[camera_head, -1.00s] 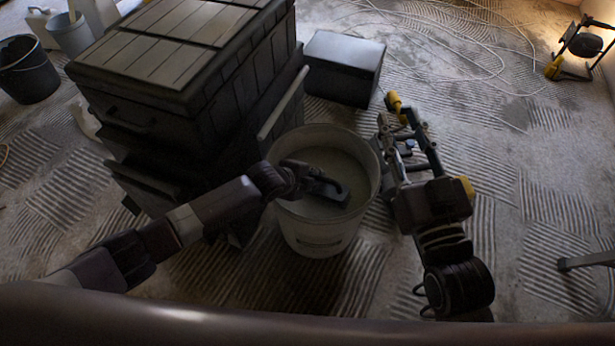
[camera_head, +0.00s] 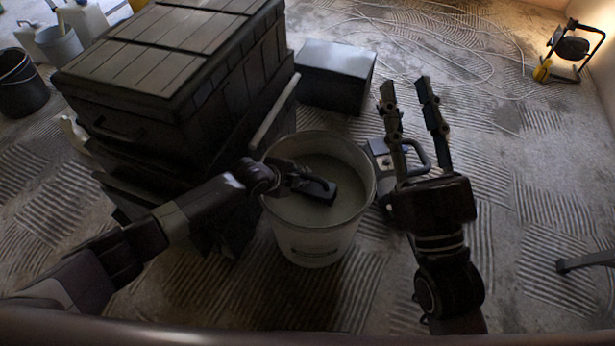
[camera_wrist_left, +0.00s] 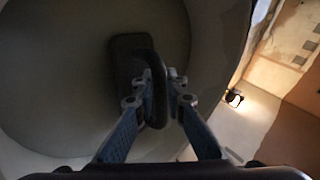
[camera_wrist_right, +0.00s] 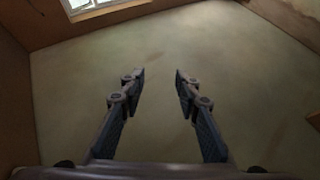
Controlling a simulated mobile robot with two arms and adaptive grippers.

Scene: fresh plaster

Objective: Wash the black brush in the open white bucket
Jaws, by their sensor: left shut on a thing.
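The open white bucket (camera_head: 314,250) stands on the floor in the middle of the head view, with cloudy grey liquid inside. My left gripper (camera_head: 300,182) reaches over its left rim and is shut on the black brush (camera_head: 322,190). In the left wrist view the brush's dark block (camera_wrist_left: 124,58) lies inside the bucket (camera_wrist_left: 210,60), with its curved handle (camera_wrist_left: 157,92) between the fingers. I cannot tell how deep the brush sits in the liquid. My right gripper (camera_head: 403,88) is right of the bucket, empty and open, fingers pointing up in the picture.
A large dark chest (camera_head: 180,75) stands close to the bucket's left. A dark box (camera_head: 338,75) is behind. A small grey object (camera_head: 379,152) is partly hidden behind my right gripper. Dark bucket (camera_head: 22,85) far left; work lamp (camera_head: 572,48) far right. Ridged floor is mostly free at right.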

